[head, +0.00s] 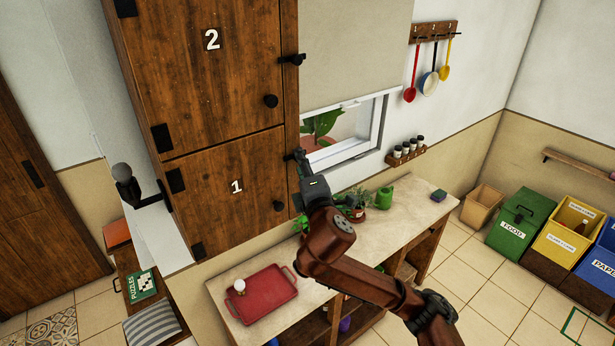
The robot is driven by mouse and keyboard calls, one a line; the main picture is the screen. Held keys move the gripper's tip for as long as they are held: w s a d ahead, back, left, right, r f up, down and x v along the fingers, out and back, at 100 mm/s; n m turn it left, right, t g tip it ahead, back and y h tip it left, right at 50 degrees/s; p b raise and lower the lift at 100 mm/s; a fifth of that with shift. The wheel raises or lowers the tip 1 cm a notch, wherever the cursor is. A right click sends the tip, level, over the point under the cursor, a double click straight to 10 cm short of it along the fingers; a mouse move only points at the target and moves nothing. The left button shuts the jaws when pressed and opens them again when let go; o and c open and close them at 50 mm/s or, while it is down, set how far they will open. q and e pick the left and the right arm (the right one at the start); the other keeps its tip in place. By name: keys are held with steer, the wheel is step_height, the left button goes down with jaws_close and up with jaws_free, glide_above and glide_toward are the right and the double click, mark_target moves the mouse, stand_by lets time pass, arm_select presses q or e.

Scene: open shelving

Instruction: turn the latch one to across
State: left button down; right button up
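The wooden cabinet has a lower door marked 1 (225,200) and an upper door marked 2 (210,85). Both doors look shut. A small dark piece at the upper right edge of door 1 seems to be latch one (291,157). My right gripper (301,160) is at this spot, its arm reaching up from the lower right. The gripper and its wrist cover most of the latch, so its angle and any contact are unclear. The fingers are too small and dark to tell open from shut. My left gripper is not in view.
Door 2's latch (291,60) lies across the door edge. Door 1 has a round knob (278,206). Below, a counter (235,284) holds a red tray (265,297) and plants. A window (350,132) stands open right of the cabinet. Bins stand far right.

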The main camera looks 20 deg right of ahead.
steer(key=s, duration=1)
steer(key=shift+s+a, duration=0.2)
steer(key=shift+s, duration=0.1)
